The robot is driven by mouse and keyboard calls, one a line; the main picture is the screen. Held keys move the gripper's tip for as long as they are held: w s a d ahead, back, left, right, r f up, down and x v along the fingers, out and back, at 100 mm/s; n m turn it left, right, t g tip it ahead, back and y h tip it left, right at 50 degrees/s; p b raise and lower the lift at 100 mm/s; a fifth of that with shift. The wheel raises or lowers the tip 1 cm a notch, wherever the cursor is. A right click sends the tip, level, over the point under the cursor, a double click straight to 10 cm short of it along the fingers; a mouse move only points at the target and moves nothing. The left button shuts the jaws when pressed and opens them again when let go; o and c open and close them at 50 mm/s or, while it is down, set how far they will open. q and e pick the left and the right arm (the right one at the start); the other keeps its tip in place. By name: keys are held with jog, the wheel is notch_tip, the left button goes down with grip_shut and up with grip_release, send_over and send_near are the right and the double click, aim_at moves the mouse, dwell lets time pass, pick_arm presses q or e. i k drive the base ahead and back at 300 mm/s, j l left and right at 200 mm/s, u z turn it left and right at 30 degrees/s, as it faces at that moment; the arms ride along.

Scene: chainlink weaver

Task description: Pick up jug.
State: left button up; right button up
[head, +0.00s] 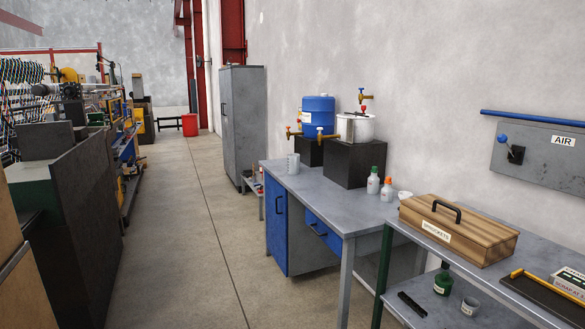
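A small pale grey jug (293,164) stands upright near the far left corner of the grey bench (335,205) with blue doors. It is just left of a black block that bears a blue container. Its handle is too small to make out clearly. Neither of my grippers is in view, and nothing is seen touching the jug.
A blue container (318,113) and a white pot (355,127), with taps nearby, stand on black blocks behind the jug. Two small bottles (373,181) stand farther right. A wooden box (458,230) sits on the nearer bench. The concrete aisle (185,230) is clear.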

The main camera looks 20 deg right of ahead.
aim_at(294, 158)
jog(key=i+z, duration=0.1)
jog(key=i, duration=1.35)
